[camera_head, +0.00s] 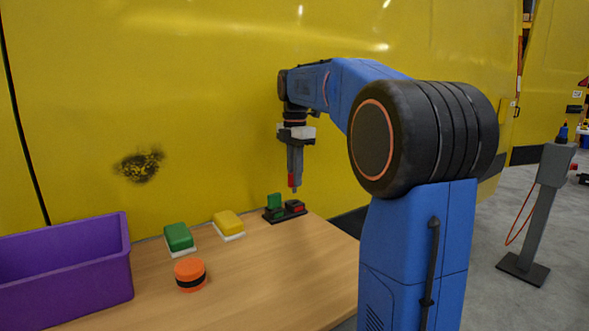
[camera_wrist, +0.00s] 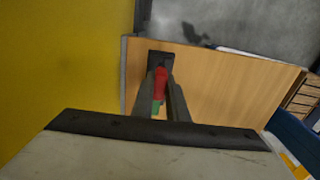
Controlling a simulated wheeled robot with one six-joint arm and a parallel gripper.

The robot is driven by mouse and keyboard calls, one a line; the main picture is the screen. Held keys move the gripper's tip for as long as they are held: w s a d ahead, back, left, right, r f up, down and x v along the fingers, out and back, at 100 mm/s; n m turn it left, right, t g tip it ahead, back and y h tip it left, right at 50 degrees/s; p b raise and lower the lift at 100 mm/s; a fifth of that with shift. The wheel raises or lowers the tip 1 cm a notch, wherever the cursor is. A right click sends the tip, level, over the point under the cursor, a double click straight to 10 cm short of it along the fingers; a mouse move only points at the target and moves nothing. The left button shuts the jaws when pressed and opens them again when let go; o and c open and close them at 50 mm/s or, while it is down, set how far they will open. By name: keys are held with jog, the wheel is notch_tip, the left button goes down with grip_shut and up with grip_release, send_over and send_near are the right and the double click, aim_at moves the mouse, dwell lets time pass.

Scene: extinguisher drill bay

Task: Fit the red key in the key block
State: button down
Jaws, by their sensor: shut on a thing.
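My gripper (camera_head: 294,186) points down and is shut on the red key (camera_head: 291,181), holding it above the table. The key block (camera_head: 272,218) is a dark base at the table's back edge, below my gripper and apart from the key. A green piece (camera_head: 274,201) stands upright on its left part, and a red patch (camera_head: 295,207) shows on its right part. In the wrist view the red key (camera_wrist: 160,84) lies between my gripper's fingers (camera_wrist: 168,98), with some green below it. The fingers partly hide the key in both views.
On the wooden table (camera_head: 260,270) are a green button (camera_head: 178,236), a yellow button (camera_head: 228,223) and an orange-black puck (camera_head: 190,273). A purple bin (camera_head: 70,270) stands at the left. A yellow wall (camera_head: 180,90) rises close behind. The front right tabletop is clear.

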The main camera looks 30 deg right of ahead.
aim_at(295, 189)
jog(key=shift+f, duration=0.4)
jog(key=shift+f, duration=2.05)
dwell(1.5)
jog(key=c, duration=1.7)
grip_release()
jog(key=shift+o, duration=0.2)
notch_tip(295, 189, up, 18)
jog(key=shift+f, duration=0.25)
